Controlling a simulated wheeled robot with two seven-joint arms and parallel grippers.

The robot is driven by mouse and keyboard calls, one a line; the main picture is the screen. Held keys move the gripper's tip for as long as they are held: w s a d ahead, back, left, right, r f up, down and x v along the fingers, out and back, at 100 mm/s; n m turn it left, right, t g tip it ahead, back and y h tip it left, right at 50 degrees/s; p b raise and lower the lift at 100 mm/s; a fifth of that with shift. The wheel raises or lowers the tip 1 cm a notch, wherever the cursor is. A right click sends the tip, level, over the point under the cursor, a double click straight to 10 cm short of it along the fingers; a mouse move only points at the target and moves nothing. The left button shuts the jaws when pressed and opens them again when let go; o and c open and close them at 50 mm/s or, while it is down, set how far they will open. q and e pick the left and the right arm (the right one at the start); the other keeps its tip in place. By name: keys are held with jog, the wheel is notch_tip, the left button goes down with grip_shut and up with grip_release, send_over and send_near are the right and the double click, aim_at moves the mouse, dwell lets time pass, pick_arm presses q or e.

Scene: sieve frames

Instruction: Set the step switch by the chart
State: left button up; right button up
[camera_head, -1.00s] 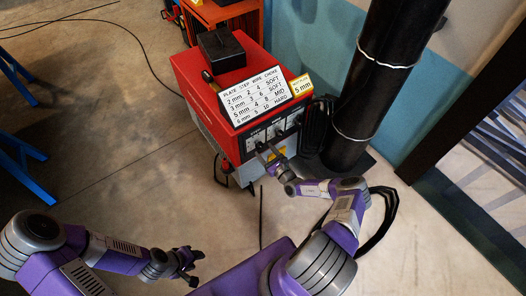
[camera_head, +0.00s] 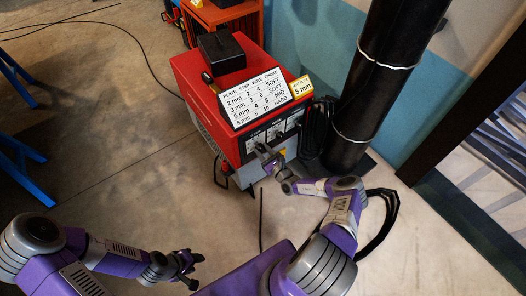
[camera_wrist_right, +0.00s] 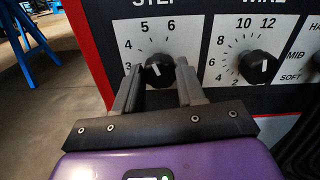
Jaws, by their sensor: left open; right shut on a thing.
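The step switch (camera_wrist_right: 157,69) is a black knob with a white mark, on a white dial; numbers 3 to 6 show. The mark sits toward the dial's upper left; the exact number is unclear. My right gripper (camera_wrist_right: 157,88) has a finger on each side of the knob and is shut on it. It also shows at the machine's front in the head view (camera_head: 266,155). The chart (camera_head: 258,97) leans on the red machine (camera_head: 190,68); its 5 mm row reads step 4, wire 8, MID. A yellow card (camera_head: 301,87) reads 5 mm. My left gripper (camera_head: 190,267) is open and empty, low over the floor.
The wire knob (camera_wrist_right: 258,67) is just right of the step switch, with the choke knob at the picture's edge. A black box (camera_head: 222,51) sits on the machine. A black pipe (camera_head: 375,85) and coiled cable stand to the right.

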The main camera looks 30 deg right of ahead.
jog(key=shift+r+n+p, duration=0.1)
jog(key=shift+n+p, duration=0.7)
jog(key=shift+p, duration=0.05)
jog(key=shift+n+p, duration=0.95)
jog(key=shift+n, duration=0.15)
jog(key=shift+n+p, duration=1)
jog(key=shift+n, duration=0.9)
jog(key=shift+f, duration=0.2)
jog(key=o, duration=1.1)
jog(key=shift+c, duration=0.2)
